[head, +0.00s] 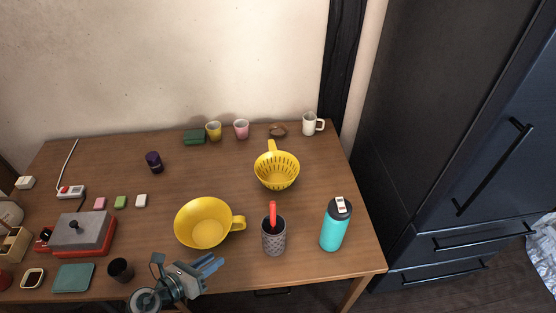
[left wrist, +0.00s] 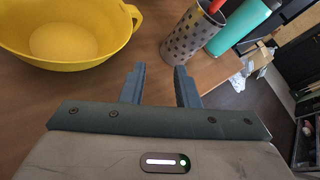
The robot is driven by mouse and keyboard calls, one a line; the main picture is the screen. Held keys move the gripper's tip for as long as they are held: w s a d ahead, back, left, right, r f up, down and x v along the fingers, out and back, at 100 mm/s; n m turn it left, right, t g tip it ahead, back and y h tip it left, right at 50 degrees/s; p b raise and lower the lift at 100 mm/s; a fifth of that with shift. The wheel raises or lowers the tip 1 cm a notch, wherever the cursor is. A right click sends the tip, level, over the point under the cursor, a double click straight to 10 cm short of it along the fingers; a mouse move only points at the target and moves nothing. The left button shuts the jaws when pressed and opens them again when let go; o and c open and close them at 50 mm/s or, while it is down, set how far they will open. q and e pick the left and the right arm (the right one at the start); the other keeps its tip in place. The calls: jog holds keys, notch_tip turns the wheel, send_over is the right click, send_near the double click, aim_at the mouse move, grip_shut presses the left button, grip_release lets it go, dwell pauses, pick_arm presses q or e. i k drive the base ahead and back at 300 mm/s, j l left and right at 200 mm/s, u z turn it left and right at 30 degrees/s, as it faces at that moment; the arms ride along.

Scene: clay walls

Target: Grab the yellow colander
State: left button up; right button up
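The yellow colander (head: 277,173) stands upright at the right middle of the table, with slots in its wall and a handle pointing to the back. It does not show in the left wrist view. My left gripper (head: 212,267) is over the table's front edge, in front of a yellow bowl and well away from the colander. Its fingers are apart with nothing between them in the left wrist view (left wrist: 159,70). My right gripper is not in view.
The plain yellow bowl (head: 203,225) with a side handle, a patterned grey cup (head: 273,240) holding a red item, and a turquoise bottle (head: 333,228) stand between my left gripper and the colander or nearby. Mugs (head: 241,130) line the back. The table's left-centre back is fairly clear.

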aim_at(277, 169)
jog(key=i, duration=1.1)
